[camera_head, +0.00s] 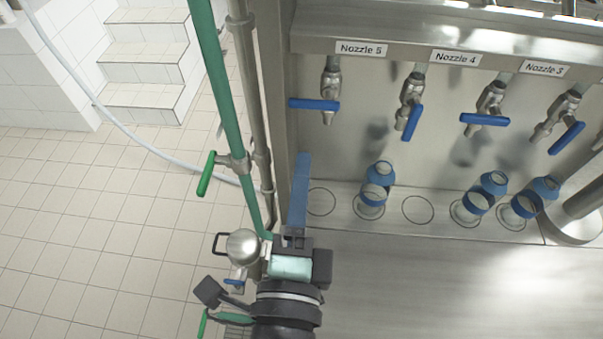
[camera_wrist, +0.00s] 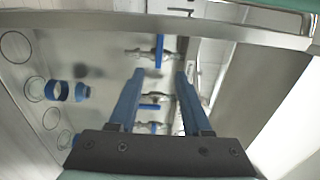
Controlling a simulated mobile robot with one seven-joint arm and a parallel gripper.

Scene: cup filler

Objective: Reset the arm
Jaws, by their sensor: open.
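My gripper (camera_head: 303,158) is at the left end of the filling counter, its blue fingers pointing toward the back panel. In the wrist view its two fingers (camera_wrist: 158,74) stand apart with nothing held between them. In the head view they overlap, so the gap is hidden. To its right, several clear cups with blue bands stand on the counter, among them a left one (camera_head: 376,192), a middle one (camera_head: 482,195) and a right one (camera_head: 533,198). A blue-banded cup (camera_wrist: 57,91) also shows at the left of the wrist view.
Taps with blue levers hang above the counter, including one under the Nozzle 5 label (camera_head: 361,48). Empty ring marks (camera_head: 321,201) (camera_head: 418,210) lie beside the cups. A green pipe (camera_head: 222,100) stands close left of my gripper. The front steel surface (camera_head: 440,290) is clear.

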